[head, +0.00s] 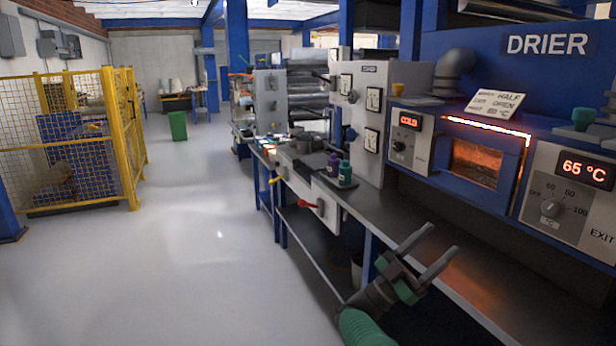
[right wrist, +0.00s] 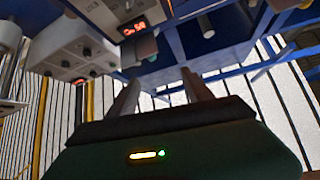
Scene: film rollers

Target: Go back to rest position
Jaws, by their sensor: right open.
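My right gripper (head: 428,252) is at the lower right of the head view, in front of the grey bench edge. Its two grey fingers are spread apart with nothing between them. In the right wrist view the two fingers (right wrist: 163,95) also stand apart and empty. They point toward a blue frame under the machine panels. My left gripper does not show in either view.
A yellow mesh cage (head: 65,140) is at left. The floor (head: 200,250) between is clear; a green bin (head: 177,126) stands farther back.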

